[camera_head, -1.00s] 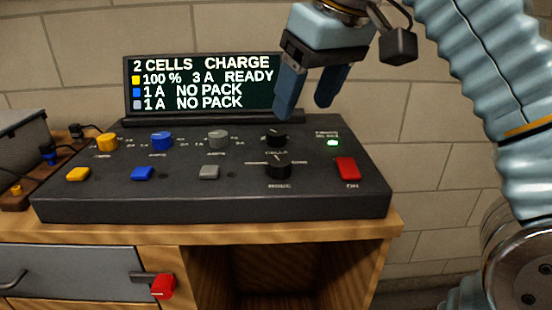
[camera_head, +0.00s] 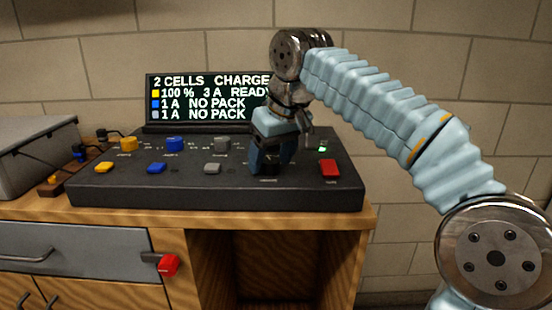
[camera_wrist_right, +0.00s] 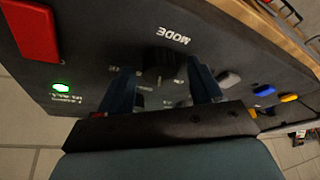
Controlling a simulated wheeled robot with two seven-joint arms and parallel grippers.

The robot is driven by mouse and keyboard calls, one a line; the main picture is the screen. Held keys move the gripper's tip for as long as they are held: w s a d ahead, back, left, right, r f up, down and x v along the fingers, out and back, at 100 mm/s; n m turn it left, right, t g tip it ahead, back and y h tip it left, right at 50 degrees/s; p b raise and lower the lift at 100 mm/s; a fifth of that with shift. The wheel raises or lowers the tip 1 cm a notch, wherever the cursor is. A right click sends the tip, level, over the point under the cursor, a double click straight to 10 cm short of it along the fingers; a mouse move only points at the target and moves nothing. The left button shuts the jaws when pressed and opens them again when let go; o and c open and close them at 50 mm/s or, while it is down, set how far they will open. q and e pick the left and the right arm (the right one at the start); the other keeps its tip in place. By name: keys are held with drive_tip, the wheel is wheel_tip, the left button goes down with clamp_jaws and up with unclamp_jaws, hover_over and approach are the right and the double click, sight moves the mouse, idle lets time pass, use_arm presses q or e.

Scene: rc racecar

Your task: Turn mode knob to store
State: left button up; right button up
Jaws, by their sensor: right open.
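The black charger console (camera_head: 110,192) sits on the wooden bench. My right gripper (camera_head: 270,168) is lowered onto the console's right half and hides the mode knob in the head view. In the right wrist view the black mode knob (camera_wrist_right: 160,60) shows dark between the two blue fingertips of the open right gripper (camera_wrist_right: 162,85), beside the MODE label. The fingers stand apart on either side of it. Contact with the knob cannot be told. The screen (camera_head: 205,97) reads 2 CELLS CHARGE, with its right edge partly covered. My left gripper is not in view.
A red button (camera_head: 329,168) and a lit green lamp (camera_head: 322,149) are right of the gripper. Yellow, blue and grey knobs and buttons line the left. A grey box (camera_head: 40,150) stands at far left. A red-handled drawer latch (camera_head: 168,265) is below.

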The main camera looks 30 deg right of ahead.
drive_tip(key=c, duration=1.1)
drive_tip(key=shift+o, duration=0.2)
drive_tip(key=shift+m, duration=0.4)
drive_tip(key=m+h, duration=0.2)
drive_tip(key=m, duration=0.2)
drive_tip(key=shift+a, duration=0.2)
drive_tip(key=shift+m+g+h, duration=0.4)
drive_tip(key=shift+m+h, duration=0.2)
drive_tip(key=shift+m, duration=1)
drive_tip(key=shift+w, duration=0.1)
drive_tip(key=o, duration=1.1)
drive_tip(key=shift+c, duration=0.2)
